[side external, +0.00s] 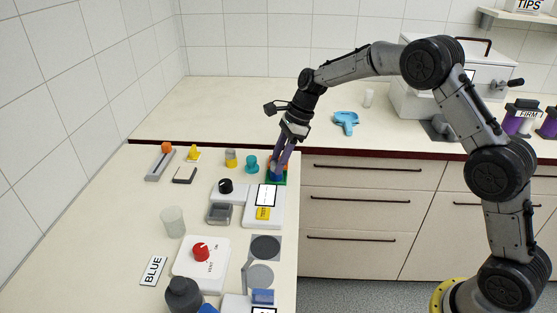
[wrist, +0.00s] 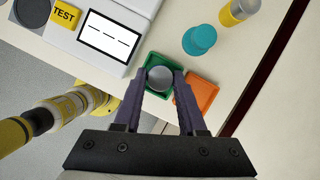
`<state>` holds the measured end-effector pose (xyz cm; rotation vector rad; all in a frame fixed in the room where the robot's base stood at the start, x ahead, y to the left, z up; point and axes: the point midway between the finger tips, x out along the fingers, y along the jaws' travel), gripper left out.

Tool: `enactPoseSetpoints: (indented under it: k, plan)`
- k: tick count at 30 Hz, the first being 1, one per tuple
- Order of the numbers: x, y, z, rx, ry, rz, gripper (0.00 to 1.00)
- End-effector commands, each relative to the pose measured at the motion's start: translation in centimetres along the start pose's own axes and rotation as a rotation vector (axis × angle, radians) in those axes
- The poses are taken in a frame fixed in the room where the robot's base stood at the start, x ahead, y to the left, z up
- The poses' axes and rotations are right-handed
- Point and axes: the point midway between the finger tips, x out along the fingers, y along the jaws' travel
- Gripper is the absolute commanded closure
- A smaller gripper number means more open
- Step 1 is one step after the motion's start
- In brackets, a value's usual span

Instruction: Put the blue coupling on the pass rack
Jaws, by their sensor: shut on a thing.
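The blue coupling (side external: 276,174) is between the fingertips of my gripper (side external: 281,162) in the side external view. In the wrist view, a round grey end of the coupling (wrist: 160,77) shows between the two purple fingers of my gripper (wrist: 161,84), which are shut on it. It is at a small green tray (side external: 284,182), probably the pass rack; no label is readable. The green tray's rim (wrist: 152,60) surrounds the coupling in the wrist view. I cannot tell whether the coupling touches the tray floor. The fingers hide part of both.
An orange tray (wrist: 203,93) adjoins the green one. A teal part (side external: 252,165) and a yellow-and-grey cylinder (side external: 231,158) stand to the left. A white tester (side external: 249,194) with a yellow TEST label (wrist: 66,15) is close in front. The counter edge is just right.

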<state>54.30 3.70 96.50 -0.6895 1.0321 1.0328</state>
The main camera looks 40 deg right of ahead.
Motion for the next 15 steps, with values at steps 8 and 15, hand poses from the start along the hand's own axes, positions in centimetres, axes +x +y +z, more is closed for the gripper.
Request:
enactPoseSetpoints:
  k: [8,15]
  plan:
    - [0.29,0.02,-0.14,0.0,0.0,0.001,0.45]
    - [0.28,0.02,-0.13,0.0,0.0,0.001,0.3]
